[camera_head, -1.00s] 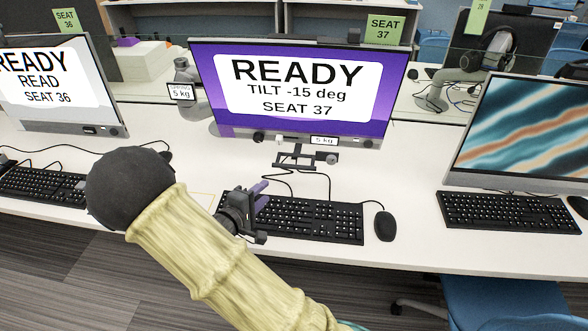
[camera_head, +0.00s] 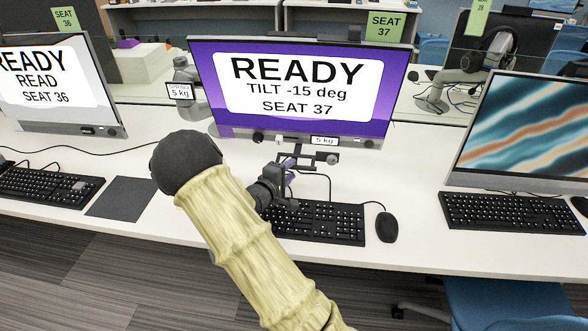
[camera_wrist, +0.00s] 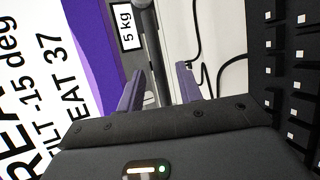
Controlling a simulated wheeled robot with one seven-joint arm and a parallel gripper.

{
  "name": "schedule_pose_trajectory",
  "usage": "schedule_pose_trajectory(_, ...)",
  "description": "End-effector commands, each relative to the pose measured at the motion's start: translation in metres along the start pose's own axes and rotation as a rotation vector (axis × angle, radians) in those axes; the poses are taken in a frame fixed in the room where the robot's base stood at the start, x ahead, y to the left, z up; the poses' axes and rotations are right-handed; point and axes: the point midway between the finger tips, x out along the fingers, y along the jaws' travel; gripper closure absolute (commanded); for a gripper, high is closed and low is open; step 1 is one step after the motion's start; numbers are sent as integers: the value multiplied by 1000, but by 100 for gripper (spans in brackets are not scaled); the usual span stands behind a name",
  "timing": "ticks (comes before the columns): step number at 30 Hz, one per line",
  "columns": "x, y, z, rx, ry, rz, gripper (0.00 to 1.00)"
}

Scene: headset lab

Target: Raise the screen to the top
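The seat 37 screen (camera_head: 213,101) is purple with a white panel reading "READY, TILT -15 deg, SEAT 37". It stands behind the keyboard, with a "5 kg" label (camera_head: 324,141) at its lower edge. A dark bracket with a bar (camera_head: 300,157) hangs below that edge. My gripper (camera_head: 290,168) is just below and in front of the bracket, over the back of the keyboard. In the wrist view my two purple fingers (camera_wrist: 158,87) stand apart. A dark grey bar (camera_wrist: 151,45) shows between or beyond them; I cannot tell whether they touch it.
A keyboard (camera_head: 325,222) lies under my gripper, with a mouse (camera_head: 386,227) to its right. The seat 36 screen (camera_head: 60,85) stands left and another screen (camera_head: 525,130) right. A dark mat (camera_head: 121,198) lies left. A "5 kg" tag (camera_head: 180,91) hangs by the spring arm.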

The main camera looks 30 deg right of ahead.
Motion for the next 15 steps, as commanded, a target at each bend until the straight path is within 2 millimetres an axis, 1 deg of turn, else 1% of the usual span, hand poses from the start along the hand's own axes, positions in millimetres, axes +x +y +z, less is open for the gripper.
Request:
schedule_pose_trajectory(1,9,0,1,2,-3,1,64)
schedule_pose_trajectory(3,19,0,0,1,-2,2,64)
schedule_pose_trajectory(6,27,0,0,0,-1,0,64)
schedule_pose_trajectory(9,31,0,0,0,-1,0,64)
schedule_pose_trajectory(15,32,0,0,0,0,0,64)
